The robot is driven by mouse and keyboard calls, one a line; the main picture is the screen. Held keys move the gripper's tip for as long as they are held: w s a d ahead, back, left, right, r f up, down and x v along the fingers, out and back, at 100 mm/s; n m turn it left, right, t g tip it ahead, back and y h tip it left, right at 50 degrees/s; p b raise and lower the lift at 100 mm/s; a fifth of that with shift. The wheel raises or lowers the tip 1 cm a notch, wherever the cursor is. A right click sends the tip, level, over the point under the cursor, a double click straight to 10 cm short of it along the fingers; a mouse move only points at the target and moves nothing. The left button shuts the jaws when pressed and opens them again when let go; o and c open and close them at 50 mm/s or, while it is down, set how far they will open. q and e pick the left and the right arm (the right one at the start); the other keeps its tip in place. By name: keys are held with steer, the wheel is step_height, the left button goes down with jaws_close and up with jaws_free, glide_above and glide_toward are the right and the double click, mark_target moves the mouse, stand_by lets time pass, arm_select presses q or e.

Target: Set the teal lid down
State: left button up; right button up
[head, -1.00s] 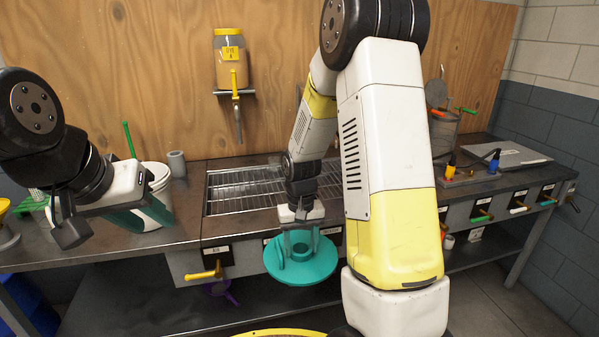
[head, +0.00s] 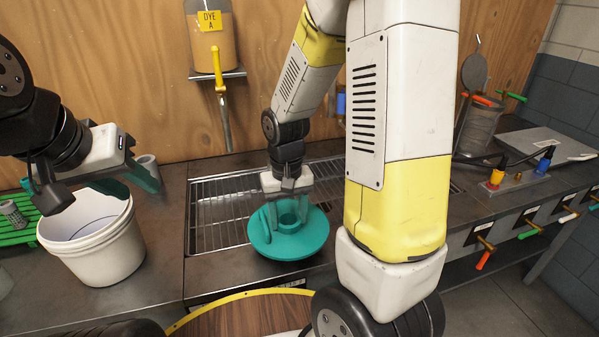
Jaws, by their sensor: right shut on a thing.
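The teal lid (head: 287,240) is a round disc with a raised ring in its middle. It is at the front of the counter, by the front edge of the metal grate. My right gripper (head: 288,198) is shut on the lid's raised part from above. Whether the lid touches the counter I cannot tell. My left gripper (head: 105,190) is above the white bucket at the left, with its fingers apart and nothing seen between them.
The open white bucket (head: 104,255) stands on the counter at the left, beside a green rack (head: 20,222). A dye dispenser (head: 212,45) hangs on the wooden wall. A metal canister (head: 478,125) and valves are at the right. The grate (head: 220,205) is bare.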

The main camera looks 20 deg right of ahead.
steer(key=w+d, duration=0.1)
steer(key=w, duration=0.4)
steer(key=w+d+f, duration=0.1)
steer(key=w+d, duration=0.1)
steer(key=w, duration=0.2)
steer(key=w+d, duration=0.2)
steer(key=w, duration=0.3)
steer(key=shift+w+d+f, duration=0.15)
steer(key=shift+w+f, duration=0.1)
steer(key=shift+w, duration=0.05)
steer(key=shift+f, duration=1.75)
steer(key=shift+f, duration=0.1)
steer(key=o, duration=1.5)
steer(key=shift+c, duration=0.2)
step_height(320, 180, up, 11)
steer(key=s+a+r+t+y, duration=0.1)
steer(key=s+a+r+t, duration=0.15)
steer(key=s+r, duration=0.95)
steer(key=s+a+r+t+y, duration=0.1)
steer(key=s+r+t, duration=0.2)
steer(key=s, duration=0.9)
steer(key=shift+s+r+t, duration=0.15)
steer(key=shift+r+t, duration=0.2)
steer(key=shift+r, duration=0.05)
